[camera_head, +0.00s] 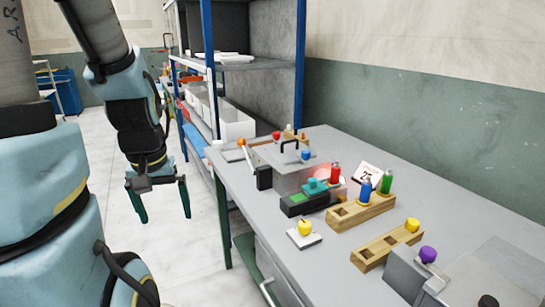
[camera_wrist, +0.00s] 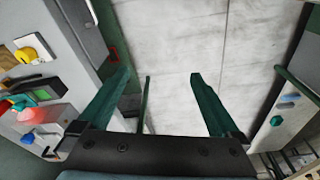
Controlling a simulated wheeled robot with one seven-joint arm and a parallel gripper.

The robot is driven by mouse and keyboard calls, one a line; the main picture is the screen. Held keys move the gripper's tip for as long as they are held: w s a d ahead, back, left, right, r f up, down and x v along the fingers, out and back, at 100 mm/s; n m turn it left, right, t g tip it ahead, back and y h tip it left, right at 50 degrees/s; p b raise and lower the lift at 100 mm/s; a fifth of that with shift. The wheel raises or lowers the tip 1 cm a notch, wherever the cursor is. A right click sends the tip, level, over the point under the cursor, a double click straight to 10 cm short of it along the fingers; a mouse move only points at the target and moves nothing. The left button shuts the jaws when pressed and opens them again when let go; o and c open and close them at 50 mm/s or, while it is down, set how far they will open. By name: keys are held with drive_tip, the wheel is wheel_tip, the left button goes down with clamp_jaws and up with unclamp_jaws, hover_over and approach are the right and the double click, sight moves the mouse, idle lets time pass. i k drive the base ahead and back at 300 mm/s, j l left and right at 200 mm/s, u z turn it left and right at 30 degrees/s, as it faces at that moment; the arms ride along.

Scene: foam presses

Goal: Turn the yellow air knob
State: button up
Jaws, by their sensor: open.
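A yellow knob (camera_head: 304,228) sits on a small white plate near the front edge of the grey bench. It also shows at the left of the wrist view (camera_wrist: 25,54). A second yellow piece (camera_head: 412,225) stands at the end of a wooden block in the head view; I cannot tell its function. My gripper (camera_head: 163,208) hangs over the floor, left of the bench and apart from both yellow things. Its two green fingers are spread wide with nothing between them, as the wrist view (camera_wrist: 160,78) also shows.
The bench (camera_head: 260,205) carries a press with a teal piece (camera_head: 316,186), a wooden block (camera_head: 360,208) with red, blue and green bottles, and a purple knob (camera_head: 428,254). A shelf with white bins (camera_head: 235,122) stands behind. The floor beneath my gripper is clear.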

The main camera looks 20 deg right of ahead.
sight(304, 226)
drive_tip(key=i+z, duration=0.15)
drive_tip(key=z, duration=0.45)
drive_tip(key=i+j+z, duration=0.55)
drive_tip(key=i+j, duration=0.8)
drive_tip(key=j, duration=0.15)
